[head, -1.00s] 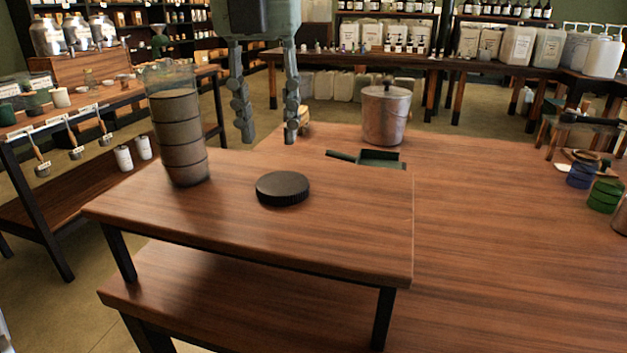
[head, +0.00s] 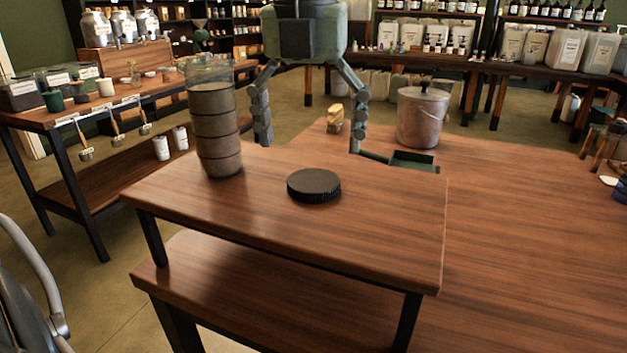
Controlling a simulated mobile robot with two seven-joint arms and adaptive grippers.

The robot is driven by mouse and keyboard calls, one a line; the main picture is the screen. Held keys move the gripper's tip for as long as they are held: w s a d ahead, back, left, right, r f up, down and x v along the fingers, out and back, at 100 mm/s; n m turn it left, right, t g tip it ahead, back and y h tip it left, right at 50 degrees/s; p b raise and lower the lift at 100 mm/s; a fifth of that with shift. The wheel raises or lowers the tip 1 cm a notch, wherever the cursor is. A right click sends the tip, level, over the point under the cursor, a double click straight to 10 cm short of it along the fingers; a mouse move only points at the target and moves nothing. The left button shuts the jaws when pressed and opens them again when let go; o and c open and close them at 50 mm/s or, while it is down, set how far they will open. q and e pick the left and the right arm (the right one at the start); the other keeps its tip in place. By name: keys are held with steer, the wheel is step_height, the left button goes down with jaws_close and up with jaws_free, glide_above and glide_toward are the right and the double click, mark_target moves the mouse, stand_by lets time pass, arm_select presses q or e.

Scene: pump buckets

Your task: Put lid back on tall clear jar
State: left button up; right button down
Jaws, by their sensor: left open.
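The tall clear jar (head: 215,130) stands upright at the left of the small raised wooden table, with brownish contents in bands and no lid on its top. A black ribbed lid (head: 314,184) lies flat on the raised table, to the right of the jar. My left gripper (head: 309,142) hangs pointing down above and behind the lid. Its two fingers are spread wide, with nothing between them. It is apart from both lid and jar. My right gripper is not in view.
The raised table (head: 300,240) has clear room in front of the lid. Behind it on the large table are a metal pail with a lid (head: 422,118), a dark green dustpan (head: 413,160) and a brush (head: 335,119). A side shelf (head: 110,120) stands left.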

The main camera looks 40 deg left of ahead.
mark_target(313, 180)
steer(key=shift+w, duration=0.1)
arm_select(q)
steer(key=shift+f, duration=0.25)
steer(key=f, duration=0.4)
steer(key=shift+w+f+p, duration=0.15)
steer(key=shift+w+p, duration=0.2)
steer(key=shift+f, duration=0.15)
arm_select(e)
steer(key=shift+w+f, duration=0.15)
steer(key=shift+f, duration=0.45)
arm_select(q)
steer(key=shift+c, duration=0.5)
steer(key=c, duration=0.8)
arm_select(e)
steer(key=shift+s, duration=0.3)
